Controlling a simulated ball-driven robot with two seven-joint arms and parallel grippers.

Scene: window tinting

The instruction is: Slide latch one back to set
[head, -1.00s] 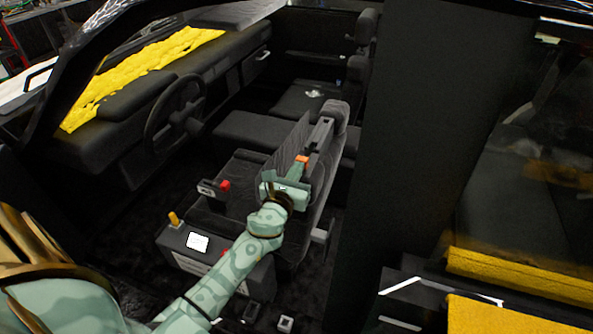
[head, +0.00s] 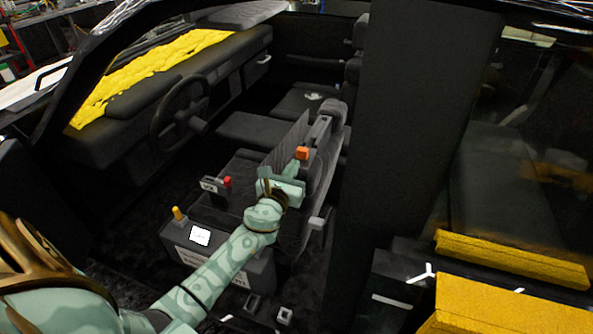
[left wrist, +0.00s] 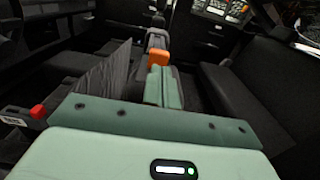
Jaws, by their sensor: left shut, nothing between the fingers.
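An orange block (head: 302,153), which looks like the latch's slider, sits on the upper part of the driver seat's narrow dark rail (head: 321,128). It also shows in the left wrist view (left wrist: 158,58), directly beyond my fingertips. My left gripper (head: 296,168) is shut and empty, with its fingers pointing along the rail at the near side of the block. In the left wrist view my closed fingers (left wrist: 160,82) end just short of or against the block; I cannot tell whether they touch. My right gripper is not in view. No label naming the latch is readable.
A grey pleated panel (head: 287,143) stands left of the rail. A labelled box (head: 210,186) with a red knob (head: 227,181) and a console with a yellow knob (head: 177,213) lie nearer. The steering wheel (head: 180,115) is left; a dark pillar (head: 410,130) rises right.

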